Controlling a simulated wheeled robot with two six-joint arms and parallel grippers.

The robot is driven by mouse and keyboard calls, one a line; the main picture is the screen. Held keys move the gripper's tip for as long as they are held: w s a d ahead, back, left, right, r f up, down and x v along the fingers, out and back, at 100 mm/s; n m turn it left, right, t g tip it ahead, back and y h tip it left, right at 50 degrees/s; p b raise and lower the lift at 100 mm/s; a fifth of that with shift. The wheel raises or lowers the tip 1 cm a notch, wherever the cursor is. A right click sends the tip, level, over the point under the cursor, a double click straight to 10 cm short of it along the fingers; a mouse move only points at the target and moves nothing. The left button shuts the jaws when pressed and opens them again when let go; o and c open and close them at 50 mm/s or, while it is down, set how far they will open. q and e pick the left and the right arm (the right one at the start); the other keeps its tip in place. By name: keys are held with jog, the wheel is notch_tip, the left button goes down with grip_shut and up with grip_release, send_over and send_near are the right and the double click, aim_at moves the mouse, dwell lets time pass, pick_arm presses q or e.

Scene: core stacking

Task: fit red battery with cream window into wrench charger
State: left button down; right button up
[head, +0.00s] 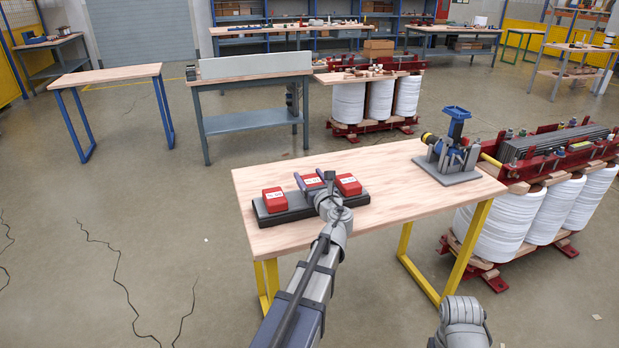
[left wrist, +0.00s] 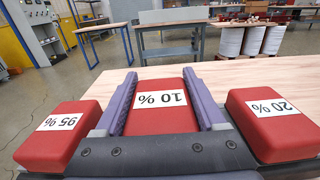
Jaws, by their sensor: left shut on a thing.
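Three red batteries with white labels sit in a row on a dark base (head: 291,216) on the wooden table. In the left wrist view the left battery (left wrist: 58,143) reads 95 %, the middle battery (left wrist: 155,122) 10 % and the right battery (left wrist: 272,130) 20 %, all upside down. My left gripper (head: 314,180) is shut on the middle battery, its purple fingers along both sides. The battery looks level with its neighbours. I cannot make out a cream window or a wrench mark. My right gripper is out of view; only part of that arm shows at the bottom.
A blue and grey device (head: 450,148) with a yellow-tipped part stands on a grey plate at the table's right end. The table top (head: 393,190) between it and the batteries is clear. A red-framed rack with white coils (head: 535,205) stands close to the right.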

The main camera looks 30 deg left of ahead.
pick_arm(q)
jog(key=shift+f+b, duration=1.15)
grip_release()
jog(key=shift+r, duration=0.1)
jog(key=v, duration=0.7)
jog(key=shift+s+d, duration=0.25)
jog(key=shift+s, duration=0.05)
dwell(0.4)
